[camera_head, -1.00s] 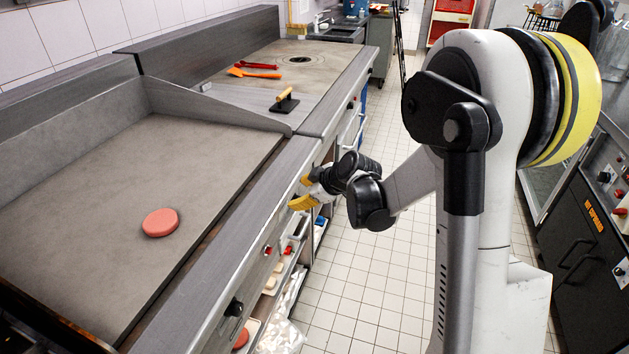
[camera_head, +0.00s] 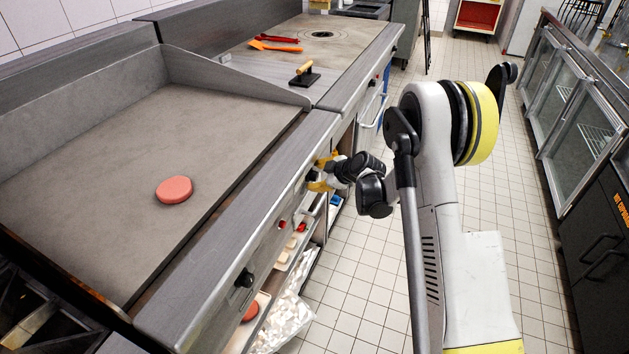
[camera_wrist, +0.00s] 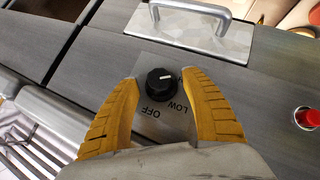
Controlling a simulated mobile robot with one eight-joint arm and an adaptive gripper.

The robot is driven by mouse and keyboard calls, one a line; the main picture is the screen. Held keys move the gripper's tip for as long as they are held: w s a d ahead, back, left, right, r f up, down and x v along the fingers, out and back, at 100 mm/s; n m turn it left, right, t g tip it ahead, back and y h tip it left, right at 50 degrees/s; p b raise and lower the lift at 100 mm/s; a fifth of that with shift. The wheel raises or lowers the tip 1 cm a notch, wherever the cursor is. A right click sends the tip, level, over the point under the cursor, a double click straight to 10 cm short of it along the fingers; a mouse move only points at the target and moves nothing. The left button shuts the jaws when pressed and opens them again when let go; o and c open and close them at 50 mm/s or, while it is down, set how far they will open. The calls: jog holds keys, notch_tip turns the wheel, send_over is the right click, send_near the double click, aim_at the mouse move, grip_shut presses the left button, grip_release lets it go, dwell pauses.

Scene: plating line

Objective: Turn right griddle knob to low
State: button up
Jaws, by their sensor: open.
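A black round knob (camera_wrist: 160,78) with a white pointer mark sits on a metal plate between my fingers in the wrist view. The plate carries the words OFF and LOW below and right of the knob. The pointer is directed toward the picture's right, not at either readable word. My gripper (camera_wrist: 163,100) is open, with one yellow finger on each side of the knob; contact is not clear. In the head view my gripper (camera_head: 321,178) is at the griddle's front panel and hides the knob there. The griddle plate (camera_head: 130,150) lies left of it.
A red patty (camera_head: 174,189) lies on the griddle. Another black knob (camera_head: 241,284) is nearer on the front panel. A red button (camera_wrist: 308,118) and a metal handle (camera_wrist: 200,12) flank the knob. The tiled floor (camera_head: 350,290) is clear in the aisle.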

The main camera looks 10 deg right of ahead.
jog(key=shift+w+a+f, duration=0.25)
jog(key=shift+w+f, duration=0.1)
jog(key=shift+w, duration=0.05)
jog(key=shift+c, duration=0.2)
jog(key=shift+r, duration=0.1)
jog(key=c, duration=1.1)
jog(key=shift+c, duration=0.2)
jog(key=shift+w+r+m+g+y+p, duration=0.15)
jog(key=shift+m+g+y+p, duration=0.2)
jog(key=shift+m+g+y, duration=0.35)
jog(key=m+g+y, duration=0.1)
jog(key=g, duration=0.1)
jog(key=shift+g, duration=0.3)
jog(key=m+g+y, duration=0.2)
jog(key=shift+g, duration=0.3)
jog(key=shift+m+g+y, duration=0.3)
jog(key=shift+y, duration=0.2)
